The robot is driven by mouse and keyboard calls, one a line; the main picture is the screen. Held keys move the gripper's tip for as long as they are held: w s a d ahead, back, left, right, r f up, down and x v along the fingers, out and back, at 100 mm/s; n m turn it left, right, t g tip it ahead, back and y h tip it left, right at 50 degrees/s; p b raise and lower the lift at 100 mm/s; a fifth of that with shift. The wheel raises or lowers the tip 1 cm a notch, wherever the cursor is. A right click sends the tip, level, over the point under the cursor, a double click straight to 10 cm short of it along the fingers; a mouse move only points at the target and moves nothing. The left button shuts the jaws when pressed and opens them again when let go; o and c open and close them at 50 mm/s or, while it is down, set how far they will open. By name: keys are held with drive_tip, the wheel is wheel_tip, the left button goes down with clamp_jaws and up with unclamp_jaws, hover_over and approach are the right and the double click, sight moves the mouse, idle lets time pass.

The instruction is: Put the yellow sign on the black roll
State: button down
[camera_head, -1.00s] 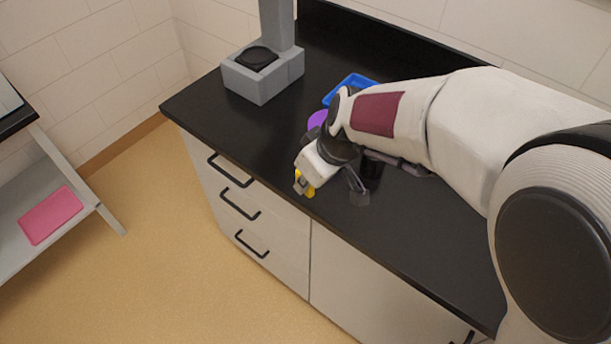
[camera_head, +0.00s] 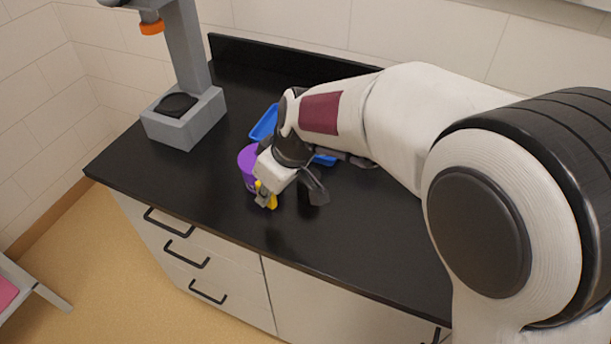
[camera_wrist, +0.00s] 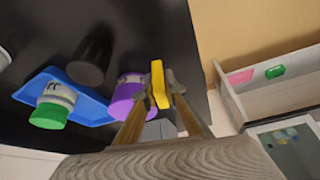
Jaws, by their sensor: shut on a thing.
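The yellow sign (camera_wrist: 158,84) is a small flat plate pinched between the fingertips of my gripper (camera_wrist: 161,88) in the wrist view. In the head view, the sign (camera_head: 267,195) and my gripper (camera_head: 264,197) are over the black countertop, in front of the purple container. A black upright cylinder, which looks like the black roll (camera_wrist: 93,58), stands on the dark counter to the left of the sign in the wrist view. The sign is apart from it. I cannot make the roll out in the head view, where my arm covers part of the counter.
A purple container (camera_head: 246,160) stands close beside my gripper. A blue tray (camera_wrist: 88,98) holds a white jar with a green lid (camera_wrist: 50,110). A grey stand (camera_head: 187,120) with a black plate is at the back left. The counter's front left is clear.

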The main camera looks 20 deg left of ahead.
drive_tip(key=w+d+r+m, duration=0.2)
drive_tip(key=w+d+r, duration=0.3)
drive_tip(key=w+r, duration=0.4)
wheel_tip(320, 180, up, 2)
drive_tip(key=shift+w+d+r+t, duration=0.15)
drive_tip(key=shift+w+r+t, duration=0.05)
drive_tip(key=shift+w+t, duration=0.2)
drive_tip(key=shift+f, duration=0.1)
hover_over(311, 176)
drive_tip(key=shift+f, duration=3)
drive_tip(key=shift+s, duration=0.1)
drive_tip(key=shift+f, duration=1.85)
drive_tip(key=shift+f, duration=0.15)
